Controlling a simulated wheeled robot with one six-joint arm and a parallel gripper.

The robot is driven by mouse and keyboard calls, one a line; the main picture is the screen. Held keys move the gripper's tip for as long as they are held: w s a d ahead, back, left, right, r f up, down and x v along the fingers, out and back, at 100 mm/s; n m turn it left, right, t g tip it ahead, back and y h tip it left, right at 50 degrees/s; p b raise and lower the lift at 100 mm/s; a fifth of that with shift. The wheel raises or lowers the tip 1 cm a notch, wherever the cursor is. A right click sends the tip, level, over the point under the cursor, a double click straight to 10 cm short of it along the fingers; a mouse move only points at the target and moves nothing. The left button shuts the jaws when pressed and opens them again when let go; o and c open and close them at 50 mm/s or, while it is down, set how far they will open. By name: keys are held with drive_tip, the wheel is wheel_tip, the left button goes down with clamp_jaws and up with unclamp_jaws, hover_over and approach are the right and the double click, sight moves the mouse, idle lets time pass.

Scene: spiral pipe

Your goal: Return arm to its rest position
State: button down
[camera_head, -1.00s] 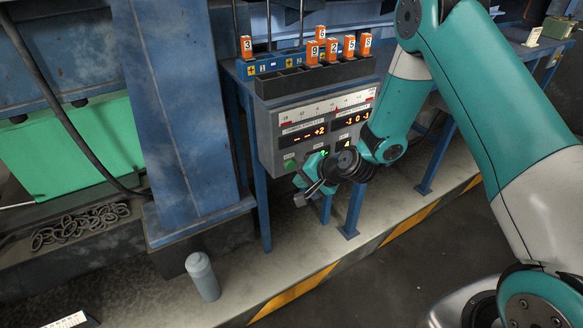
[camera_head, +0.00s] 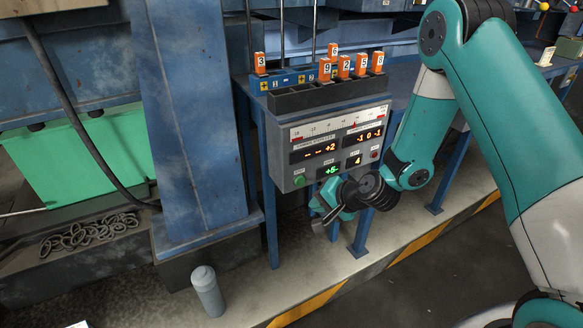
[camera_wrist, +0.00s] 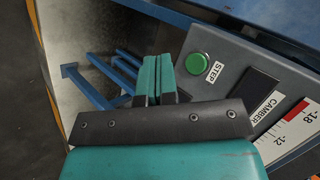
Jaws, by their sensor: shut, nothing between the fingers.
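My gripper (camera_head: 322,214) hangs in front of and just below the lower edge of the grey control panel (camera_head: 279,160) in the head view. In the wrist view my gripper (camera_wrist: 156,80) shows its two teal fingers pressed together, with nothing between them. The green STEP button (camera_wrist: 197,64) lies to the right of the fingers and apart from them. It also shows in the head view on the panel's lower left. My teal and white arm reaches in from the right and is bent at the elbow.
Orange numbered blocks (camera_head: 344,66) stand on the blue rack and in the dark tray (camera_head: 300,98) above the panel. A blue pillar (camera_head: 190,130) stands to the left. A grey bottle (camera_head: 207,291) stands on the pale floor strip. Blue table legs (camera_head: 364,235) are behind the gripper.

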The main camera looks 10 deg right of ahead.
drive_tip(key=s+a+r+n+g+y+p, duration=0.1)
drive_tip(key=s+a+r+n+g, duration=0.2)
drive_tip(key=r, duration=0.5)
drive_tip(key=s+a+r+n+g+p, duration=0.1)
drive_tip(key=s+a+r+n, duration=0.35)
drive_tip(key=r, duration=0.35)
drive_tip(key=s+d+r+n+g+h, duration=0.1)
drive_tip(key=s+r+n, duration=0.3)
drive_tip(key=s, duration=0.6)
drive_tip(key=s+d+r+n+g+h+p, duration=0.1)
drive_tip(key=s+r+n, duration=0.3)
drive_tip(key=s+r, duration=0.4)
drive_tip(key=shift+s+d+g+h, duration=0.3)
drive_tip(key=shift+s+g, duration=0.6)
drive_tip(key=shift+s, duration=0.25)
drive_tip(key=shift+r, duration=0.1)
